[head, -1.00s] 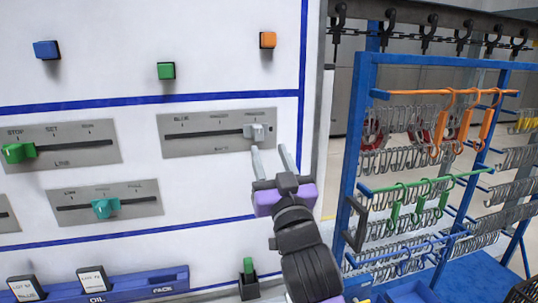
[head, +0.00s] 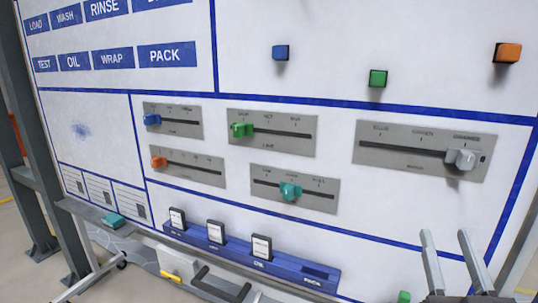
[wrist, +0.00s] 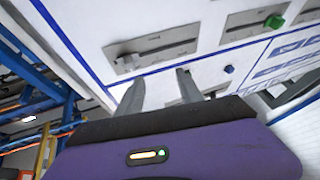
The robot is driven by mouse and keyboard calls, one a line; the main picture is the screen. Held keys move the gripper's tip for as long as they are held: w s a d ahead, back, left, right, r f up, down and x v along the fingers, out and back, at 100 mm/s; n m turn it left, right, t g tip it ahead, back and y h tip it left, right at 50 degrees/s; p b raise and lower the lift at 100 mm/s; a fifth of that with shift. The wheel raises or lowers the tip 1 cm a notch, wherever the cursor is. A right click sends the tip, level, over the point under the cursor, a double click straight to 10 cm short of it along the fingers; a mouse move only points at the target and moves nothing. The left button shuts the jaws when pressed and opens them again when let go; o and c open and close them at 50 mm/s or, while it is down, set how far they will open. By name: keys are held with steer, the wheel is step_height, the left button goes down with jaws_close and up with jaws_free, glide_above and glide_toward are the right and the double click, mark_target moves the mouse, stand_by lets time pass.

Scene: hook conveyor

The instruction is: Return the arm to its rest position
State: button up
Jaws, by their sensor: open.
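My gripper (head: 449,250) shows at the lower right of the head view, only its two grey fingers in the picture. The fingers are apart with nothing between them. They are in front of the white panel, below the slider plate with the grey knob (head: 461,160), and apart from that knob. In the wrist view my gripper (wrist: 160,85) has its fingers spread over a purple body, with the panel beyond. The grey knob (wrist: 126,62) also shows there. The rest of my arm is outside the head view.
The panel (head: 340,225) carries several slider plates with blue, green, orange and teal knobs. A blue rack (head: 240,258) with white cards runs along its lower part. Grey posts (head: 40,140) stand at the left. In the wrist view a blue frame (wrist: 40,60) stands at the left.

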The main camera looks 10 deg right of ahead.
steer(key=s+a+f+n+g+y, duration=0.1)
steer(key=s+a+f+g+y, duration=0.2)
steer(key=s+a+f, duration=0.4)
steer(key=s+a+f+n+g+y, duration=0.1)
steer(key=s+a+f+g+y, duration=0.3)
steer(key=s+f, duration=1.3)
steer(key=s+a, duration=0.3)
steer(key=s, duration=0.1)
steer(key=shift+s+n+y, duration=0.3)
steer(key=shift+s, duration=0.05)
